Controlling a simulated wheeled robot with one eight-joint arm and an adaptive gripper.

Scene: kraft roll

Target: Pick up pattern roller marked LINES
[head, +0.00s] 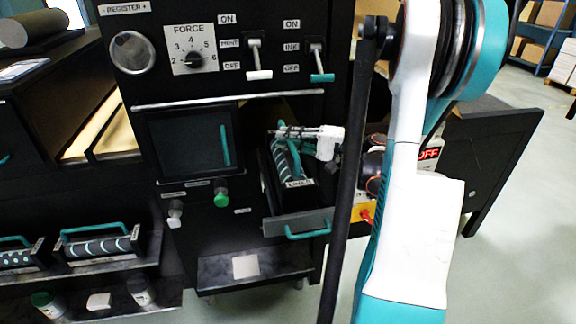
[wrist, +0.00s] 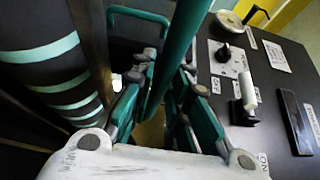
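The pattern roller marked LINES (head: 282,168) is dark with pale teal stripes and has a teal handle. It sits in the pulled-out holder on the front of the black machine, its LINES label facing front. In the head view my gripper (head: 283,131) reaches in from the right at the top of the handle. In the wrist view the teal handle (wrist: 178,55) runs between the fingers of my gripper (wrist: 167,74), which sit close on both sides of it. A striped roller (wrist: 52,85) shows at the left there. The exact finger contact is partly hidden.
The teal-handled drawer front (head: 298,224) sticks out below the roller. Levers (head: 258,60) and a force knob (head: 195,60) are above. My arm covers the right of the head view.

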